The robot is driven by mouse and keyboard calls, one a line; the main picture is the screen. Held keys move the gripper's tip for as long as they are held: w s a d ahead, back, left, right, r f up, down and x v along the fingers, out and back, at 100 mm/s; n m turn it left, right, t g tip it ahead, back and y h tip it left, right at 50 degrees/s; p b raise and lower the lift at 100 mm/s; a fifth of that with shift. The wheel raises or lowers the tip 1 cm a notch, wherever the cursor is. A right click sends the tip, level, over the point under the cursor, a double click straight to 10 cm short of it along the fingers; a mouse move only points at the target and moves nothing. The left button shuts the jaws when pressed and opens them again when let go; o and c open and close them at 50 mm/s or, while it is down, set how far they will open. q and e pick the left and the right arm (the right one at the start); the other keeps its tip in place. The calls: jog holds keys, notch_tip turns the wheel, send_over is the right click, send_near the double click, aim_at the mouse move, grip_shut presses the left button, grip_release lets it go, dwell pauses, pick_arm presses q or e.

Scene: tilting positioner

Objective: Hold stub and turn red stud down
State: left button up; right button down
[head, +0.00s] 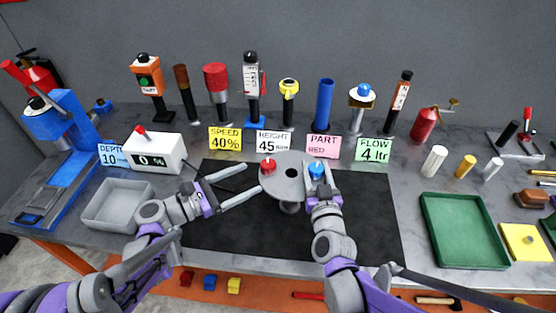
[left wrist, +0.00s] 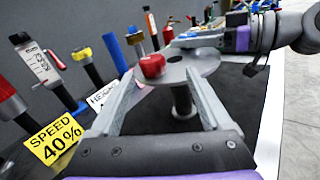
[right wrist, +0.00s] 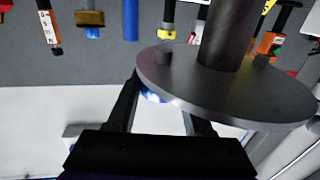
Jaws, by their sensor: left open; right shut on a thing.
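A round grey disc (head: 290,184) stands on a short post on the black mat. A red stud (head: 267,168) sits at its left edge and a blue stud (head: 316,168) at its right edge. My right gripper (head: 317,176) is shut on the blue stud; in the right wrist view the blue stud (right wrist: 152,97) shows only partly between the fingers, beside the disc. My left gripper (head: 252,178) is open and empty, left of the disc, its fingers pointing at the red stud. In the left wrist view the red stud (left wrist: 152,66) lies ahead, between the fingertips and apart from them.
Sign cards, including a yellow SPEED card (head: 225,139) and a pink PART card (head: 323,146), stand behind the mat (head: 355,220). A grey bin (head: 118,204) is at left, a green tray (head: 464,231) at right. Several tools stand along the back.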

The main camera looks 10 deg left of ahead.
aim_at(275, 162)
pick_arm(q)
jog(key=w+d+n, duration=0.1)
jog(key=w+d, duration=0.3)
jog(key=w+d+n, duration=0.1)
jog(key=w+d, duration=0.3)
jog(key=shift+f+t, duration=0.2)
jog(key=shift+t, duration=0.2)
jog(key=shift+a, duration=0.1)
jog(key=shift+c, duration=0.4)
grip_shut()
